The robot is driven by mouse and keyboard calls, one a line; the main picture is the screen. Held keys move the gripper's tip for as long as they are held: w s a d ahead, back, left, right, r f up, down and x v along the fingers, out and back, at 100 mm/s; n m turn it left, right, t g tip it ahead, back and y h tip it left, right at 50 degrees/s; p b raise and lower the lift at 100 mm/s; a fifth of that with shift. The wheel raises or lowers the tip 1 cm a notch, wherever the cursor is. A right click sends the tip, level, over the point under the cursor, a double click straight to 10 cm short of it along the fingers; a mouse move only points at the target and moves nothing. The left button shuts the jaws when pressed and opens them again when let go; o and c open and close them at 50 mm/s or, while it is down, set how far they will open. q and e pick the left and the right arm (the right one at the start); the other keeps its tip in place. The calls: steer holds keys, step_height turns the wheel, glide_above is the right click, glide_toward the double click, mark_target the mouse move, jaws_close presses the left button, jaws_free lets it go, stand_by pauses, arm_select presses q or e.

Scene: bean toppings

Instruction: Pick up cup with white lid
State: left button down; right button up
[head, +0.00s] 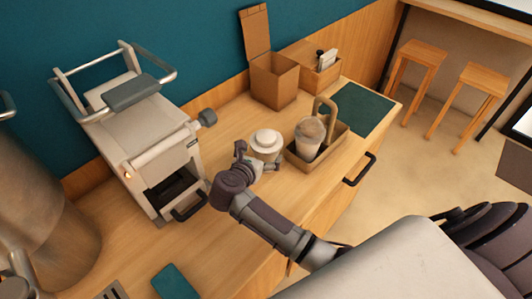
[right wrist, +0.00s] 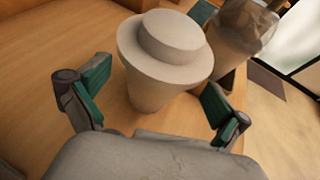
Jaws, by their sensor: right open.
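The cup with white lid (head: 266,142) stands upright on the wooden counter in the head view. It also shows in the right wrist view (right wrist: 164,60), with a wide stepped lid and a body tapering downward. My right gripper (head: 257,164) is at the near side of the cup. In the right wrist view my right gripper (right wrist: 150,98) is open, with one green-padded finger on each side of the cup's lower body. Gaps show between the pads and the cup. My left gripper is not in view.
A carrier (head: 329,153) with a clear-domed cup (head: 309,136) stands just right of the lidded cup. An open brown box (head: 273,82) and a wooden holder (head: 318,77) are behind. A coffee machine (head: 150,148) stands left. A dark green mat (head: 362,113) lies at the right.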

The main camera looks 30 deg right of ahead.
steer(key=p+x, duration=0.1)
steer(key=x, duration=0.3)
steer(key=shift+f, duration=0.15)
steer(key=c, duration=0.7)
